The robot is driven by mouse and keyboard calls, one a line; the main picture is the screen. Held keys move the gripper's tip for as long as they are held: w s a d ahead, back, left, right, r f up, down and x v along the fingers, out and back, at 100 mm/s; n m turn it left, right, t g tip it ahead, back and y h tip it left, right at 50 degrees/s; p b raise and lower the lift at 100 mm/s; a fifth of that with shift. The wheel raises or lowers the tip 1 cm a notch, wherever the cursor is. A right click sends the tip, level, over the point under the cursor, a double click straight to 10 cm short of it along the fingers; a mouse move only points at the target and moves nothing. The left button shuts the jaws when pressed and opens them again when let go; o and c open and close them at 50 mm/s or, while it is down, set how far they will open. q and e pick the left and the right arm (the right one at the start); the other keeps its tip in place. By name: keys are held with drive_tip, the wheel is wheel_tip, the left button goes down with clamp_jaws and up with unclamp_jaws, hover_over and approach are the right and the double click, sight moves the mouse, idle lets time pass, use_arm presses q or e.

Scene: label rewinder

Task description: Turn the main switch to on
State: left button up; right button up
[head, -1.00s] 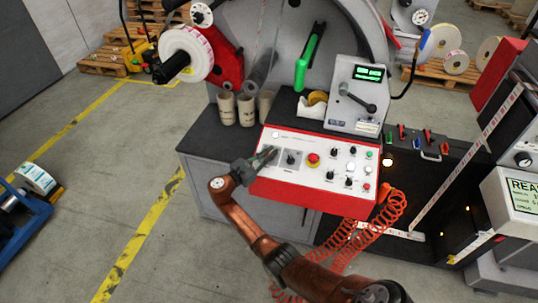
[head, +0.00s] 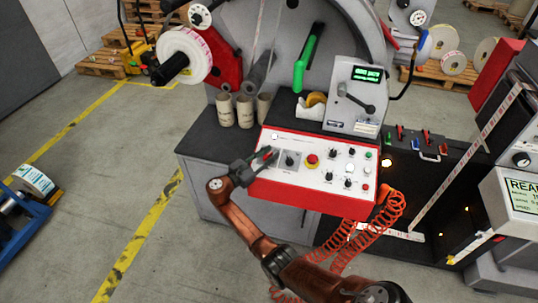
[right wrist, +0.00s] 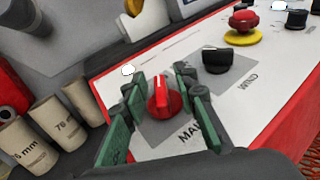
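The main switch is a red rotary knob (right wrist: 161,100) at the left end of the white control panel (right wrist: 258,62). Its white mark points up in the right wrist view, and the label below it is partly hidden. It also shows as a small red spot in the head view (head: 268,155). My right gripper (right wrist: 163,90) is open, with its green-padded fingers on either side of the knob. A gap shows on the knob's left; contact on its right is unclear. In the head view, my right gripper (head: 262,161) is over the panel's left end. My left gripper is out of view.
A black knob marked WIND (right wrist: 217,59) is close to the right finger. A red mushroom button on a yellow base (head: 312,160) is farther right. Cardboard cores (head: 245,110) stand behind the panel. A red coiled hose (head: 375,225) hangs in front.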

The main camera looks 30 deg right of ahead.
drive_tip(key=s+a, duration=0.2)
drive_tip(key=a, duration=0.9)
drive_tip(key=shift+a, duration=0.4)
drive_tip(key=shift+s+d, duration=0.1)
drive_tip(key=shift+s, duration=0.05)
